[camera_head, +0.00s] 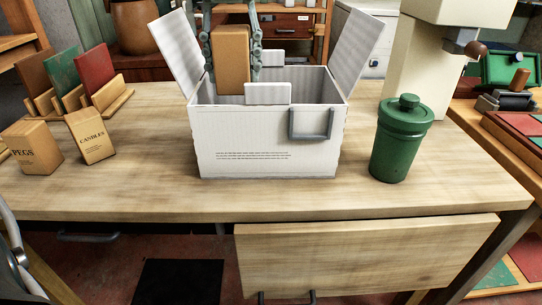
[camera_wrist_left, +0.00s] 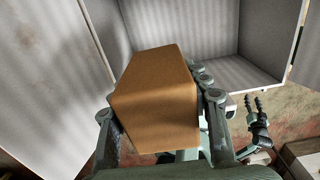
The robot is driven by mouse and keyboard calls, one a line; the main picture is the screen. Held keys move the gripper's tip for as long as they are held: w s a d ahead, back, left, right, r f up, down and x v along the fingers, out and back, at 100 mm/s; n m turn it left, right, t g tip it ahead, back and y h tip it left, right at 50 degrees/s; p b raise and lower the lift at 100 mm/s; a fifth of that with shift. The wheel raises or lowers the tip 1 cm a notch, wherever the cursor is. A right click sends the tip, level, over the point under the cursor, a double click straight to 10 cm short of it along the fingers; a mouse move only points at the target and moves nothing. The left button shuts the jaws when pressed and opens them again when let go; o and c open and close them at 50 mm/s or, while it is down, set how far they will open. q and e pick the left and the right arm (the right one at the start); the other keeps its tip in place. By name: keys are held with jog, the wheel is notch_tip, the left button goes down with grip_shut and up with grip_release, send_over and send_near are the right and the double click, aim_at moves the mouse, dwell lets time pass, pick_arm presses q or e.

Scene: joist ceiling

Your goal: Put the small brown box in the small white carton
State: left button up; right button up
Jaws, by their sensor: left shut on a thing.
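The small brown box (camera_head: 231,62) is held upright over the open white carton (camera_head: 266,138), its lower end at about the height of the carton's opening. My left gripper (camera_head: 234,42) is shut on the brown box, with a finger on each side of it. In the left wrist view the brown box (camera_wrist_left: 160,97) sits between my left gripper's fingers (camera_wrist_left: 158,112), with the carton's pale inside walls (camera_wrist_left: 215,30) beyond it. The carton's flaps stand open. Its floor is hidden in the head view. My right gripper (camera_wrist_left: 257,120) seems to show, small, at the right of the left wrist view.
A green lidded canister (camera_head: 401,140) stands just right of the carton. Two tan packets, PEGS (camera_head: 32,147) and CANDLES (camera_head: 91,137), stand at the left before a rack of books (camera_head: 62,78). A cream machine (camera_head: 425,60) stands behind the canister. The table's front strip (camera_head: 200,205) is clear.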

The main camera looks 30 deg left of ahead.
pick_arm(q)
notch_tip(320, 180, down, 2)
notch_tip(320, 180, down, 9)
jog(key=shift+f+b, duration=0.2)
jog(key=shift+b, duration=0.1)
jog(key=shift+r, duration=0.1)
pick_arm(e)
jog(key=shift+w+a+r+t, duration=0.25)
jog(key=shift+w+a+r, duration=0.1)
jog(key=shift+r, duration=0.25)
jog(key=shift+w+a+r+t, duration=0.25)
jog(key=shift+w+r, duration=0.05)
jog(key=shift+r, duration=0.25)
jog(key=shift+w+a, duration=0.1)
jog(key=shift+w, duration=0.1)
pick_arm(q)
jog(key=shift+f, duration=0.2)
jog(key=shift+f+b, duration=0.15)
jog(key=shift+b, duration=0.3)
pick_arm(e)
jog(key=shift+w+a+r+n+t+y, duration=0.1)
jog(key=shift+w+a+r+t+y, duration=0.1)
jog(key=shift+w+a+t, duration=0.3)
jog(key=shift+w+a+r+n+t+y, duration=0.1)
jog(key=shift+w+a+r+t+y, duration=0.1)
jog(key=shift+w+a, duration=0.3)
jog(key=shift+w+a+r+n+t+y, duration=0.1)
jog(key=shift+w+a+r+t+y, duration=0.15)
jog(key=shift+w, duration=0.4)
